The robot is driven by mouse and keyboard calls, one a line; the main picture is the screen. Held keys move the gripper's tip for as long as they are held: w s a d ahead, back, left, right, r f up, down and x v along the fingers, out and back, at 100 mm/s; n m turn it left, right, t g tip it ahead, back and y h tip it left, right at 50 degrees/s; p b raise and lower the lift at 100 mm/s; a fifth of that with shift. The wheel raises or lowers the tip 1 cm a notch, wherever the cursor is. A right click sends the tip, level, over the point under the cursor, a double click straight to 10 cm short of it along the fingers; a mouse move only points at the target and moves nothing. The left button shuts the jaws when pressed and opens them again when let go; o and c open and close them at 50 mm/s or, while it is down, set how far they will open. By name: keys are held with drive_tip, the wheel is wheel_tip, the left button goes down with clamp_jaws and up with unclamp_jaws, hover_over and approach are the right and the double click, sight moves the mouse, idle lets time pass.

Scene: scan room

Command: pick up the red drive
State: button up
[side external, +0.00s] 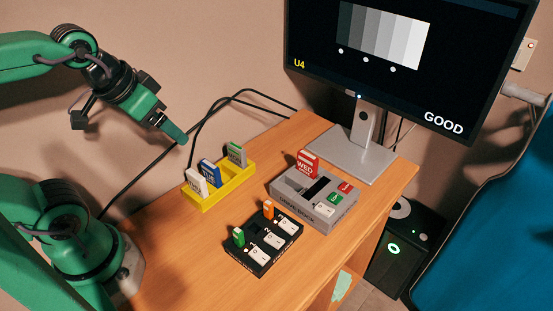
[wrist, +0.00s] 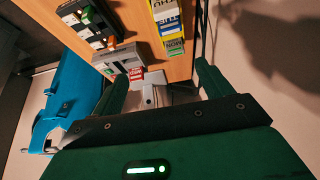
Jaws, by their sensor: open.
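The red drive (side external: 308,163), marked WED, stands upright at the back of the grey box (side external: 335,218), partly sunk in it. In the wrist view the red drive (wrist: 136,74) shows small, beside the left finger. My gripper (side external: 172,128) hangs in the air left of and above the yellow rack, well apart from the red drive. In the wrist view my gripper (wrist: 162,82) is open, with nothing between its fingers.
The yellow rack (side external: 223,189) holds white, blue and green drives. A black tray (side external: 262,262) holds small green and orange sticks. A monitor (side external: 400,60) on a grey stand (side external: 345,156) is behind the box. The desk's front left is clear.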

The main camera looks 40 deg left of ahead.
drive_tip(key=shift+w, duration=0.15)
drive_tip(key=g, duration=0.6)
hover_over(309, 154)
wheel_tip(309, 154, down, 10)
drive_tip(key=shift+f, duration=0.1)
drive_tip(key=shift+d+f, duration=0.1)
drive_tip(key=shift+f, duration=4)
